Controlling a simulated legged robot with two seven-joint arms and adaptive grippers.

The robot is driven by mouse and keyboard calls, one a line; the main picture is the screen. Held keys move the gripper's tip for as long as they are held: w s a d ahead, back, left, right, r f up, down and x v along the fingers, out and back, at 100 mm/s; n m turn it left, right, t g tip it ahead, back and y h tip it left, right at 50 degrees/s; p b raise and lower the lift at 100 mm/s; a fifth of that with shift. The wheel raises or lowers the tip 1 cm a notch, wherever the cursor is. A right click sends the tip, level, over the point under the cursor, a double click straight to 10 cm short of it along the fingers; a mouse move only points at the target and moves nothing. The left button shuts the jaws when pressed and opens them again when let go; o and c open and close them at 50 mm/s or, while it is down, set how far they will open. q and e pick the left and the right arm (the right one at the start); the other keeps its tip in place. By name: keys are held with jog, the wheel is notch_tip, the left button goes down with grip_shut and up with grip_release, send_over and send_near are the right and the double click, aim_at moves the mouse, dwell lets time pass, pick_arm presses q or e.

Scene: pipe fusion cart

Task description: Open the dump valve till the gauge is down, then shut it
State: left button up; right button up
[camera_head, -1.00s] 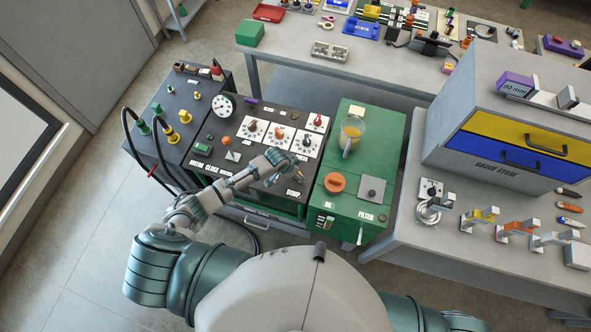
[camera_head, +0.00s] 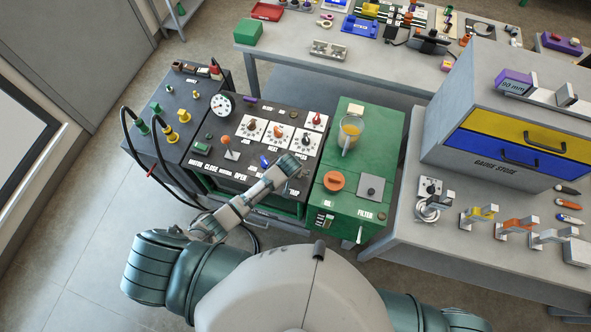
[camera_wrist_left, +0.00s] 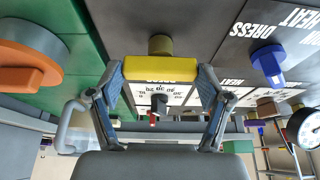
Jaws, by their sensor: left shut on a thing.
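A yellow bar handle (camera_wrist_left: 160,71) on a brass stem sits between my left gripper's fingers in the left wrist view. The left gripper (camera_wrist_left: 163,78) is shut on it. In the head view the left gripper (camera_head: 292,168) is at the right front of the black panel (camera_head: 215,175), beside a label that seems to end in "UMP", and it hides the handle. The handle's exact turn is hard to tell. The round white gauge (camera_head: 222,105) stands at the panel's back left and also shows in the left wrist view (camera_wrist_left: 303,128). Its needle is too small to read. My right gripper is out of view.
A blue knob (camera_wrist_left: 268,62) is close beside the handle. Several dials on white plates (camera_head: 278,136) lie behind it. The green filter unit (camera_head: 350,206) with an orange knob (camera_head: 334,181) adjoins on the right.

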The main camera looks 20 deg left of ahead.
pick_arm(q)
jog(key=shift+w+r, duration=0.2)
jog(key=o, duration=1)
jog(key=shift+c, duration=0.2)
jog(key=shift+o, duration=0.7)
jog(key=shift+f, duration=0.15)
jog(key=shift+s, duration=0.1)
jog(key=v, duration=1.1)
jog(key=shift+r, duration=0.4)
jog(key=shift+s, duration=0.2)
